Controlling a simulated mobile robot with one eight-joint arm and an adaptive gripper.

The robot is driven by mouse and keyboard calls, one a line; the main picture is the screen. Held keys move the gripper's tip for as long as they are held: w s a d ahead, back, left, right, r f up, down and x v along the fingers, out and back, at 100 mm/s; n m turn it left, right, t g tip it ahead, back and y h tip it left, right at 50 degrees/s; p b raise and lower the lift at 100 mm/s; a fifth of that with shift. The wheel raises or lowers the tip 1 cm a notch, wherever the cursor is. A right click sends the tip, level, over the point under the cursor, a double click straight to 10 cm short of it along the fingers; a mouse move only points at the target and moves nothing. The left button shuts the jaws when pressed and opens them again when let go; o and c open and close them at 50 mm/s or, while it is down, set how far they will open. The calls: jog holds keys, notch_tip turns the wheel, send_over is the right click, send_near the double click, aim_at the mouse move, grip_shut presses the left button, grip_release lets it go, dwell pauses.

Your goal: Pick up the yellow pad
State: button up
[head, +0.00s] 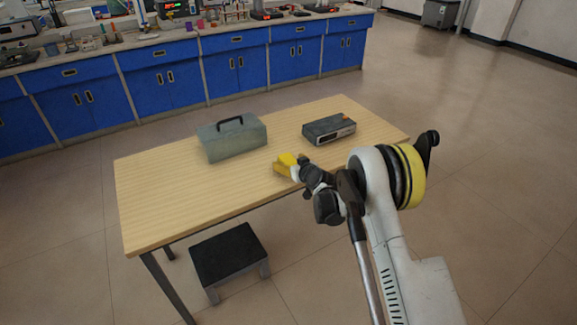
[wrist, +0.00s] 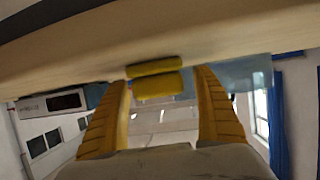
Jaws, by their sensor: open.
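The yellow pad (wrist: 157,85) shows in the wrist view, small and blocky, against the pale wooden tabletop (wrist: 230,42), which appears upside down at the top. My gripper (wrist: 163,78) has its two ribbed yellow fingers spread, one to each side of the pad in the picture. There are gaps between the pad and both fingers, and nothing is held. In the head view my gripper (head: 287,162) is at the table's near edge, right of centre. The pad and the yellow fingers run together there, so I cannot separate them clearly.
A grey-green toolbox (head: 232,140) with a dark handle stands on the table, left of my gripper. A dark grey box-shaped device (head: 329,128) lies behind it to the right. The table's left part is clear. A black step stool (head: 230,255) stands below the front edge.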

aim_at(289, 160)
jog(key=c, duration=1.3)
jog(key=shift+r, duration=0.1)
notch_tip(289, 160, up, 4)
jog(key=p, duration=0.2)
jog(key=shift+r+p, duration=0.2)
jog(key=shift+p, duration=0.15)
jog(key=s+d+r+p, duration=0.1)
jog(key=d+r, duration=0.1)
jog(key=d, duration=0.1)
jog(key=s+d+r+p, duration=0.1)
jog(key=d+r, duration=0.1)
jog(key=d, duration=0.2)
jog(key=s+d+r+p, duration=0.2)
jog(key=d, duration=0.2)
jog(key=shift+r, duration=0.25)
